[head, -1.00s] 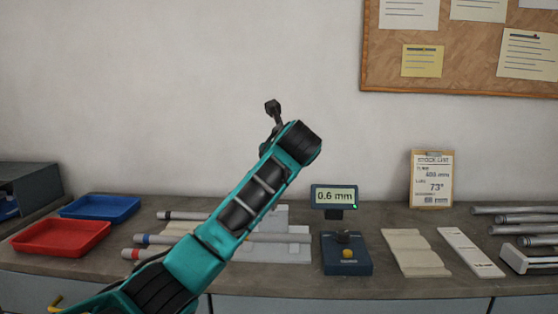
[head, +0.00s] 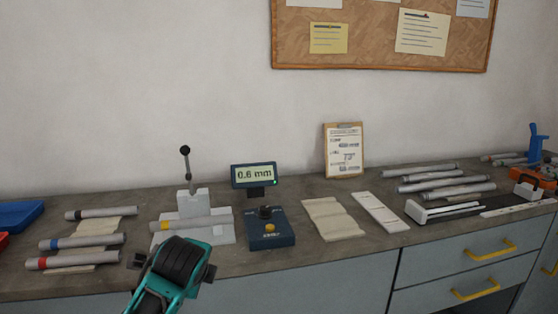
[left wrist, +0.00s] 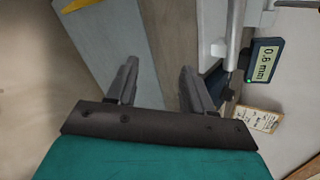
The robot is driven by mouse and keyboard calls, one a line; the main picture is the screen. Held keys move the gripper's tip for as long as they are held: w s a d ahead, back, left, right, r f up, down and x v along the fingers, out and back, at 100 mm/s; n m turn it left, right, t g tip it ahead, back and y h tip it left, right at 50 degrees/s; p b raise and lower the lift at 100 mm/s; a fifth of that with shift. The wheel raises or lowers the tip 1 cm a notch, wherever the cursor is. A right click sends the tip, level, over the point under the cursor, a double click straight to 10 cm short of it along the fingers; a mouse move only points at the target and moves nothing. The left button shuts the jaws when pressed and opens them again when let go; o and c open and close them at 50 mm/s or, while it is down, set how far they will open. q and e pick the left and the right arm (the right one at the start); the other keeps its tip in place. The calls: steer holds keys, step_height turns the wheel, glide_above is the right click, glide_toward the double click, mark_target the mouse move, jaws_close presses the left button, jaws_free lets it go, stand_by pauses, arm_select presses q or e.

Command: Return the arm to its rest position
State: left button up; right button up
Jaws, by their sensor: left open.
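My left arm, teal and black, rises from the bottom edge of the head view, in front of the bench edge. Grey drawer fronts (left wrist: 115,40) lie beyond the fingers. My right gripper is in neither view.
On the bench (head: 300,263) a grey tube with a yellow band (head: 200,224) lies across a pale jig (head: 220,238). Beside it stands a gauge (head: 270,240) with a 0.6 mm display (head: 254,175). Several tubes (head: 430,183) lie right; the air before the drawers is clear.

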arm_select(q)
steer(key=s+a+f+n+g+h, duration=0.1)
steer(key=s+f+n, duration=0.35)
steer(key=s, duration=0.35)
steer(key=s+f+n+g+h, duration=0.1)
steer(key=s+f+n+g, duration=0.1)
steer(key=s+f+n, duration=0.45)
steer(key=s+a+n+g, duration=0.2)
steer(key=s+n, duration=0.5)
steer(key=s, duration=1.1)
steer(key=w+d+f+t+h, duration=0.2)
steer(key=w+d+f+t, duration=0.1)
steer(key=w+f+t, duration=0.4)
step_height(320, 180, down, 2)
steer(key=shift+w+f+m, duration=0.25)
steer(key=shift+w+m, duration=0.1)
steer(key=shift+m, duration=0.05)
